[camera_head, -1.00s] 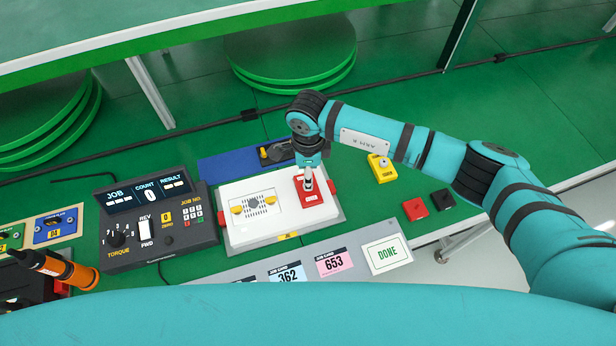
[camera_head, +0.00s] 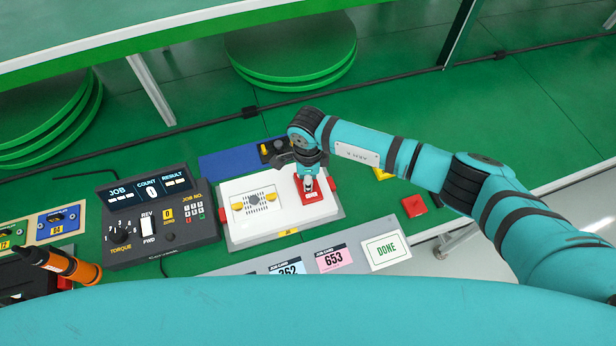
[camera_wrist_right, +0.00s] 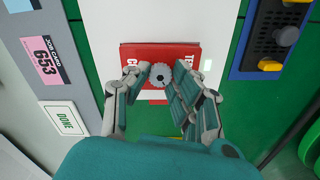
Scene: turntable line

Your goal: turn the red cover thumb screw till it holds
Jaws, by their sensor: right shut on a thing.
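The red cover (camera_head: 313,197) lies on the right part of the white fixture plate (camera_head: 285,222). It also shows in the right wrist view (camera_wrist_right: 185,53), with white lettering partly hidden by my fingers. The grey knurled thumb screw (camera_wrist_right: 159,75) stands on the red cover. My right gripper (camera_head: 308,181) is above the cover, pointing down at it. My left gripper is not in view.
A control box (camera_head: 158,222) with a display and knobs stands left of the plate. A blue tray (camera_head: 222,165) lies behind it. Job cards (camera_head: 333,259) and a DONE card (camera_head: 386,250) lie in front. A red block (camera_head: 413,206) sits to the right. An orange tool (camera_head: 80,270) is at lower left.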

